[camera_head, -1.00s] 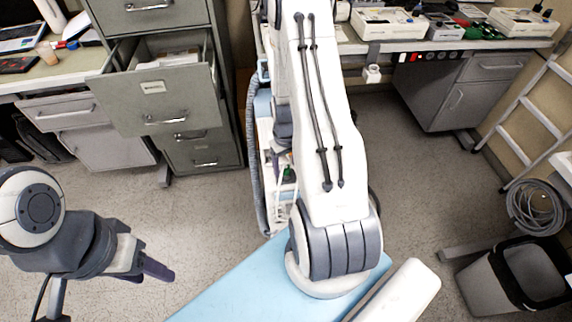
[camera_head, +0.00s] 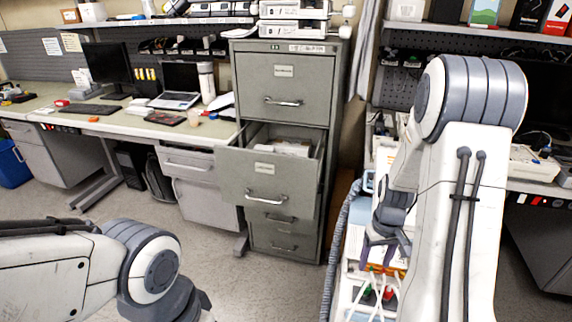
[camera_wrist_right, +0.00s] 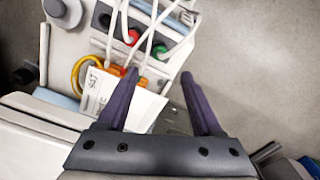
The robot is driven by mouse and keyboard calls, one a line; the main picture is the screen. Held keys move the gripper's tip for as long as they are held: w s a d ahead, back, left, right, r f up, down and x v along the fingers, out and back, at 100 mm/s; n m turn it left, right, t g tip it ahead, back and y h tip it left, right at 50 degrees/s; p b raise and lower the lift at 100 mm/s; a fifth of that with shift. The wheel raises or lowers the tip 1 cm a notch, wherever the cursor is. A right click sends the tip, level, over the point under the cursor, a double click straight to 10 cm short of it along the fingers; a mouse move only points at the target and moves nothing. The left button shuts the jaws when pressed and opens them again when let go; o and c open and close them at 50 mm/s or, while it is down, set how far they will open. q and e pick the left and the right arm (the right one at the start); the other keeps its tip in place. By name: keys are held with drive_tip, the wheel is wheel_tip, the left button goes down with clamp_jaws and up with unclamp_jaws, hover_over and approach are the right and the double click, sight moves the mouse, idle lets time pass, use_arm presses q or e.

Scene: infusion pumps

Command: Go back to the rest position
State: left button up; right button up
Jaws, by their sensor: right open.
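My right gripper (camera_head: 388,243) is small and partly behind my right arm in the head view. It is near the top of a white medical unit (camera_head: 352,300) with cables. In the right wrist view the two purple fingers of my right gripper (camera_wrist_right: 160,73) stand apart with nothing held between them. Beyond them is the white unit (camera_wrist_right: 72,42), with white cables, red and green connectors and a yellow-orange loop. My left arm reaches in at the lower left of the head view. Its gripper is outside the picture.
A grey filing cabinet (camera_head: 284,85) has an open drawer (camera_head: 265,182) jutting forward, between my arms in the picture. A desk (camera_head: 125,126) with a laptop (camera_head: 178,90) is at the left. A ribbed grey hose (camera_head: 338,240) hangs beside the white unit. Floor shows in front of the cabinet.

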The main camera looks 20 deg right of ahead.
drive_tip(key=s+a+r+n, duration=0.15)
drive_tip(key=a+r, duration=0.35)
drive_tip(key=a, duration=0.6)
drive_tip(key=s+a+r+n, duration=0.1)
drive_tip(key=a+r+n, duration=0.25)
drive_tip(key=a, duration=0.65)
drive_tip(key=s+a+r+n+y, duration=0.1)
drive_tip(key=s+a+r+n, duration=0.3)
drive_tip(key=s+a, duration=0.5)
drive_tip(key=s+r, duration=0.1)
drive_tip(key=s, duration=0.3)
drive_tip(key=shift+s+a+r, duration=0.15)
drive_tip(key=shift+s+a, duration=0.15)
drive_tip(key=shift+a, duration=0.1)
